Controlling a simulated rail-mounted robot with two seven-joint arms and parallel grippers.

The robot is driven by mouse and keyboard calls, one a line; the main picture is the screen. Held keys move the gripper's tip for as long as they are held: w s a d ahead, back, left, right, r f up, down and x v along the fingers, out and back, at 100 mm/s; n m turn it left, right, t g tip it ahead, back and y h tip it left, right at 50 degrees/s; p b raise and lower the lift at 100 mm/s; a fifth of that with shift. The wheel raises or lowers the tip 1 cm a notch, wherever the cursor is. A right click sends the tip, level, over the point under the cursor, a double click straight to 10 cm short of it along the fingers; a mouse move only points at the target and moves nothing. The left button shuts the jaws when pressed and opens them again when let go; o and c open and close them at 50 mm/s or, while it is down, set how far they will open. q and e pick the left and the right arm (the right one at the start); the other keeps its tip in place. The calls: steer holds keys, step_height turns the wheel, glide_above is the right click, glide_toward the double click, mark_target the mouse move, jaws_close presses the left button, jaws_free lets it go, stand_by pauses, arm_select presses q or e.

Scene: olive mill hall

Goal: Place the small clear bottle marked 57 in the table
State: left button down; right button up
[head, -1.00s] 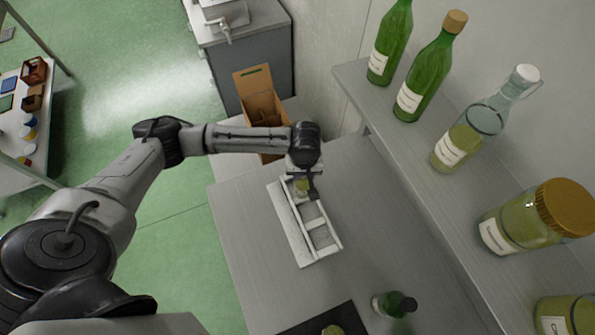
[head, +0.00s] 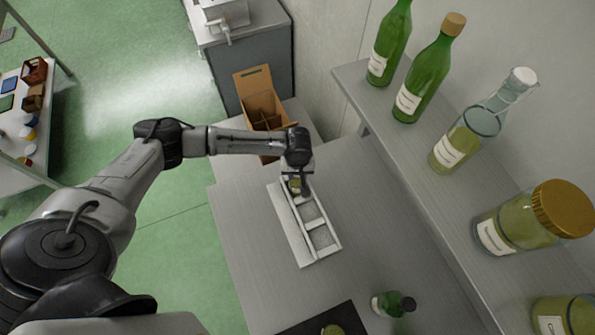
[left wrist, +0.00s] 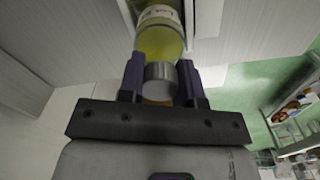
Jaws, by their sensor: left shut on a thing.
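A small clear bottle with yellow-green liquid (head: 295,188) is in my left gripper (head: 297,181), at the far end of the white rack (head: 301,249) on the grey table (head: 245,245). In the left wrist view the bottle (left wrist: 160,42) shows a grey cap and a white label reading "Lot" with a partly hidden number. The left gripper's dark fingers (left wrist: 160,78) are shut on its capped end. The rack has a row of compartments; the nearer ones look empty. I cannot tell whether the bottle's base touches the rack floor. My right gripper is not in view.
A shelf (head: 425,165) with green bottles and jars runs along the right. A small dark green bottle (head: 393,304) and a black mat (head: 345,317) are at the table's near side. A cardboard box (head: 262,103) stands beyond the rack. The table right of the rack is clear.

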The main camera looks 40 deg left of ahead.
arm_select(q)
steer(key=shift+f, duration=0.1)
steer(key=c, duration=0.8)
jaws_free()
step_height(320, 180, up, 12)
steer(key=s+d+f+m+t+h, duration=0.1)
steer(key=s+d+f+m+h, duration=0.2)
steer(key=s+d, duration=0.35)
steer(key=s+d+f+m+t, duration=0.1)
steer(key=s+d+f+m, duration=0.2)
steer(key=s+d+m, duration=0.3)
steer(key=s+a+y, duration=0.1)
steer(key=s, duration=0.3)
steer(key=s+a+m+t+y, duration=0.1)
steer(key=s+a, duration=0.1)
steer(key=s, duration=0.2)
steer(key=s+a, duration=0.2)
steer(key=s, duration=0.2)
steer(key=shift+a+f+m+t+y+b, duration=0.2)
steer(key=shift+f+m+t+y+b, duration=0.1)
steer(key=shift+f+m+y, duration=0.1)
